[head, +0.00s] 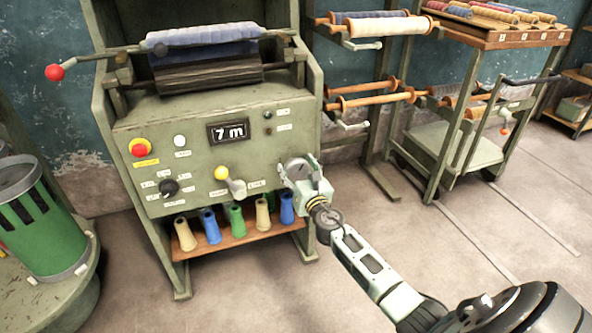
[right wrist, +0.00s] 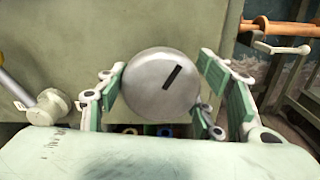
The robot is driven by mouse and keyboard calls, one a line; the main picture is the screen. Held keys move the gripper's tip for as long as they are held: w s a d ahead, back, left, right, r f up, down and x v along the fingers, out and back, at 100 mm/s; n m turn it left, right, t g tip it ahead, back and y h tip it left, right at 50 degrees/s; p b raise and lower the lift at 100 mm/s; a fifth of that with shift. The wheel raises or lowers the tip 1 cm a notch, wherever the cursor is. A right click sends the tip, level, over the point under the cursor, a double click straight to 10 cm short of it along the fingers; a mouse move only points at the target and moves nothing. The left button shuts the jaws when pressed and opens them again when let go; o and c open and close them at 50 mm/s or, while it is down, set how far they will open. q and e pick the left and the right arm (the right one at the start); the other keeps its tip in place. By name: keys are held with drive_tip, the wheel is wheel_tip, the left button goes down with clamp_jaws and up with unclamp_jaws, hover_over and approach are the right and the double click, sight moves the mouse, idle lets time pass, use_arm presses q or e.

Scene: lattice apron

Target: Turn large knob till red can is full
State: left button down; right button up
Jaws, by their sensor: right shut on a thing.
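The large knob (head: 297,168) is a round grey metal disc at the right side of the green machine's front panel (head: 200,148). In the right wrist view the knob (right wrist: 150,92) shows a black mark slanting up to the right. My right gripper (head: 300,174) reaches it from the lower right and is shut on it; in the right wrist view its green-padded fingers (right wrist: 162,88) stand on both sides of the knob. No red can shows in either view. A green can (head: 45,225) stands at the far left. My left gripper is not in view.
The panel display (head: 229,131) reads 7 m. A red button (head: 140,147), a black dial (head: 170,187) and a yellow-tipped lever (head: 222,173) sit on the panel. Several cones (head: 237,219) stand on the shelf below. A trolley (head: 455,150) stands at right; floor is clear in front.

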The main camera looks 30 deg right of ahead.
drive_tip(key=c, duration=0.3)
